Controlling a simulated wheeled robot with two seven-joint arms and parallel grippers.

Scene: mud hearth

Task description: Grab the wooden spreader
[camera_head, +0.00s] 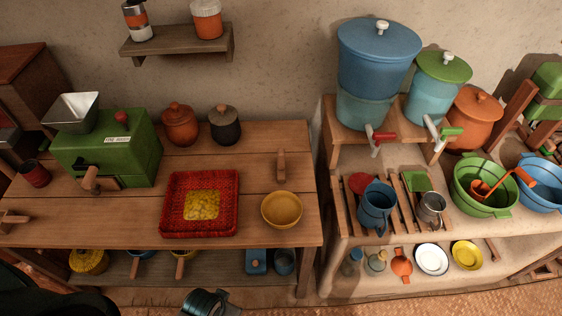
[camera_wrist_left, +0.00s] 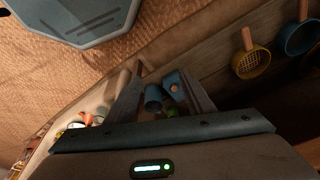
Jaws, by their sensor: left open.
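Two wooden pieces show on the table in the head view. A short, upright-looking wooden piece (camera_head: 281,165) stands near the table's right end, behind the yellow bowl (camera_head: 282,210). A small T-shaped wooden piece (camera_head: 12,218) lies at the left edge. I cannot tell for sure which is the spreader. My left gripper (camera_wrist_left: 159,70) is open and empty in the left wrist view. In the head view, part of my left arm's end (camera_head: 208,303) shows at the bottom edge, in front of the table and apart from both wooden pieces. My right gripper is not in view.
A red woven tray (camera_head: 168,205) with a yellow centre fills the table's middle. A green grinder (camera_head: 110,150) and two lidded pots (camera_head: 180,124) stand behind. The shelf below holds a blue box (camera_head: 256,262) and hanging ladles. A counter (camera_head: 340,275) with a blue jug (camera_head: 377,207) is at right.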

